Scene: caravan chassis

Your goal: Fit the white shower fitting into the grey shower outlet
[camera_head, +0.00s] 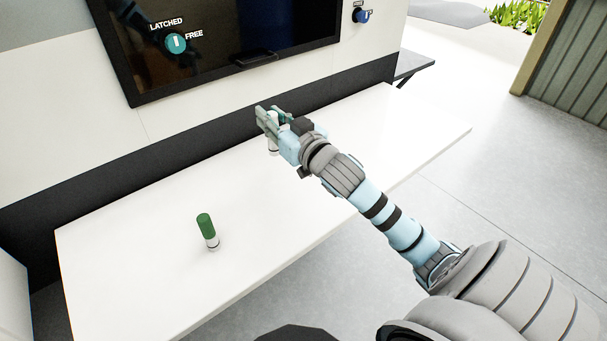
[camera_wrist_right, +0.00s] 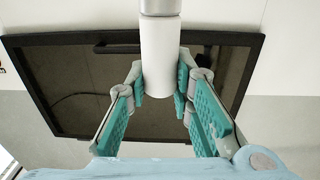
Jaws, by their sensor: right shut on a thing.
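My right gripper (camera_head: 272,118) is above the white table and shut on the white shower fitting (camera_head: 273,147), whose lower end shows below the fingers. In the right wrist view the fitting (camera_wrist_right: 159,58) is a white cylinder with a grey band near the top edge of the picture. The teal finger pads of the gripper (camera_wrist_right: 161,88) lie on either side of it. I cannot make out a grey shower outlet in either view. My left gripper is not in view.
A green and white cylinder (camera_head: 207,230) stands on the white table (camera_head: 130,260). Behind the table, a black-framed dark panel (camera_head: 225,55) with a teal LATCHED/FREE dial (camera_head: 176,43) is on the wall. A blue knob (camera_head: 361,15) sits right of it. The table's right part is clear.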

